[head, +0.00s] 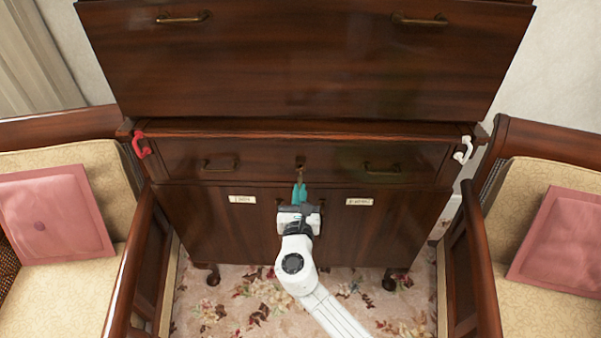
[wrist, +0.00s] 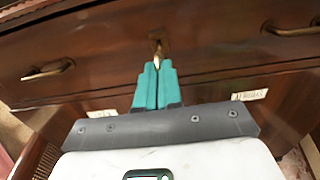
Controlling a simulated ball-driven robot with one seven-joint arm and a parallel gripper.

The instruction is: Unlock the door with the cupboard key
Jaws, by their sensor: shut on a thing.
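My gripper (head: 299,190) is in front of the dark wooden cabinet (head: 330,228), its teal fingers pointing at the middle of the long drawer. In the wrist view the fingers (wrist: 157,80) are closed together on a small brass piece, seemingly the key (wrist: 155,64), which sticks out beyond the tips. The key is at a dark lock plate (head: 300,162) in the drawer front, between its two brass handles. I cannot tell whether it is inside the lock or only touching it. Below the drawer are the cupboard doors, partly hidden by my gripper and arm.
Pale labels mark the left door (head: 242,199) and right door (head: 359,202).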

